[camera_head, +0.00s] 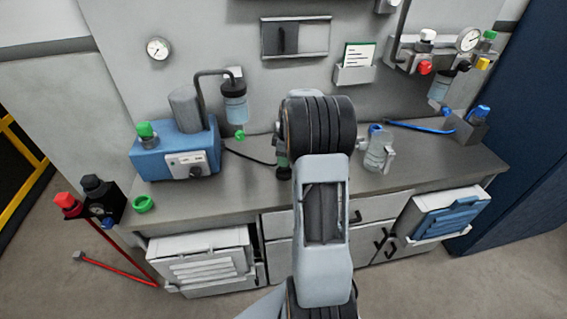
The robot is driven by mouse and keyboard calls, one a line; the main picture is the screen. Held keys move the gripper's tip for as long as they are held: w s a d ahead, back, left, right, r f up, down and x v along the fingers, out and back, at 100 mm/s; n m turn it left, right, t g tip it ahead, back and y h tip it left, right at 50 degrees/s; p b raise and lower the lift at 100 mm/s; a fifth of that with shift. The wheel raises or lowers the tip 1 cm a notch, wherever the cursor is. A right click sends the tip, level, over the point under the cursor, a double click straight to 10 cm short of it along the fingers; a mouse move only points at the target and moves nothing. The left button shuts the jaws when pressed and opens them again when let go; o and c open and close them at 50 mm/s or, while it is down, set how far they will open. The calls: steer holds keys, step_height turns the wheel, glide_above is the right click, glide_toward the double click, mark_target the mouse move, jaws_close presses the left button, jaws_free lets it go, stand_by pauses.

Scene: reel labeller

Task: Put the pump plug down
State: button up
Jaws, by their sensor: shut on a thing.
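The blue pump (172,152) stands at the left of the grey worktop. It has a grey cylinder and a green knob on top. Its black cable (250,157) runs right across the worktop to my gripper (282,158). My gripper is mostly hidden by my own arm, which fills the middle of the view. It is shut on the pump plug (284,173), a small dark piece at the cable's end, low over or at the worktop. I cannot tell whether the plug touches the surface.
A clear jug (379,150) stands close right of my arm. A blue hose (420,127) lies farther right. A green ring (144,204) lies at the worktop's left front. A bottle (235,103) hangs on the wall panel behind. Bare worktop (230,190) shows between pump and arm.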

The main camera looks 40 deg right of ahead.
steer(key=shift+w+f, duration=0.2)
steer(key=shift+f, duration=0.1)
steer(key=shift+w+f, duration=0.1)
steer(key=shift+f, duration=1.5)
steer(key=shift+f, duration=0.1)
steer(key=shift+f, duration=0.15)
steer(key=o, duration=1)
